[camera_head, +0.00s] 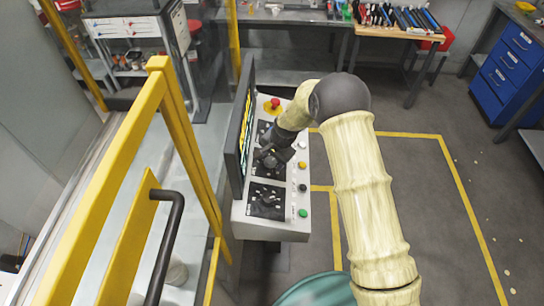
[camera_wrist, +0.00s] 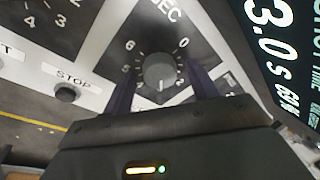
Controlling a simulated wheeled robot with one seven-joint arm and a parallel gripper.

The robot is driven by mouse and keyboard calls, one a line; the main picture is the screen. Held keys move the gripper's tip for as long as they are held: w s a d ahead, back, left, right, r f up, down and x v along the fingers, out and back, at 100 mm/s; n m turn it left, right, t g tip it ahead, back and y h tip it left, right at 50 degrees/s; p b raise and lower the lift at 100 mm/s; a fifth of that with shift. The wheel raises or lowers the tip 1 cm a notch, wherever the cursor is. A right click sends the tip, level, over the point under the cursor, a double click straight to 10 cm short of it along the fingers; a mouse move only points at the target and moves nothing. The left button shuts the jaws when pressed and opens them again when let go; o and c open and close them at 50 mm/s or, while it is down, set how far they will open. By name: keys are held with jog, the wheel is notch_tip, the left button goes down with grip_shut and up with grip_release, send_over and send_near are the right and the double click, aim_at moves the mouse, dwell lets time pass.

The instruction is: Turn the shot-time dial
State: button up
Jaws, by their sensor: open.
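The dial (camera_wrist: 159,70) is a round grey knob on a dark square plate marked "SEC", with numbers around it, in the middle of the wrist view. A light mark shows at its lower edge. My gripper (camera_wrist: 162,84) is open, with one dark finger on each side of the knob. I cannot tell whether either finger touches it. In the head view my gripper (camera_head: 270,158) is over the middle dial plate (camera_head: 282,172) of the grey console (camera_head: 240,213) and hides most of that dial. The full label is not readable.
Another dial (camera_head: 267,201) sits nearer on the console. Buttons run along its right side, with a red one (camera_head: 273,104) at the far end. A screen (camera_head: 241,125) stands on the left edge; in the wrist view it reads "3.0 s". Yellow railings (camera_head: 180,130) stand left.

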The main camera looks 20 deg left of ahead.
jog(key=c, duration=1)
jog(key=shift+f+n+b, duration=0.1)
jog(key=shift+n+b, duration=0.2)
jog(key=shift+b, duration=0.3)
jog(key=n+b, duration=0.2)
jog(key=b, duration=0.1)
jog(key=shift+f, duration=0.15)
jog(key=n+y+b, duration=0.1)
jog(key=n+b, duration=0.4)
jog(key=shift+w+d+n+b, duration=0.1)
jog(key=shift+w+n+b, duration=0.05)
jog(key=shift+n+b, duration=0.2)
jog(key=n+g+b, duration=0.1)
jog(key=n+b, duration=0.1)
jog(key=n, duration=0.2)
jog(key=shift+n+y, duration=0.3)
jog(key=shift+n, duration=0.05)
jog(key=n, duration=0.2)
jog(key=n+b, duration=0.1)
jog(key=n, duration=0.2)
jog(key=shift+w+r+g+b, duration=0.1)
jog(key=shift+r+g+b, duration=0.1)
jog(key=shift+g+b, duration=0.15)
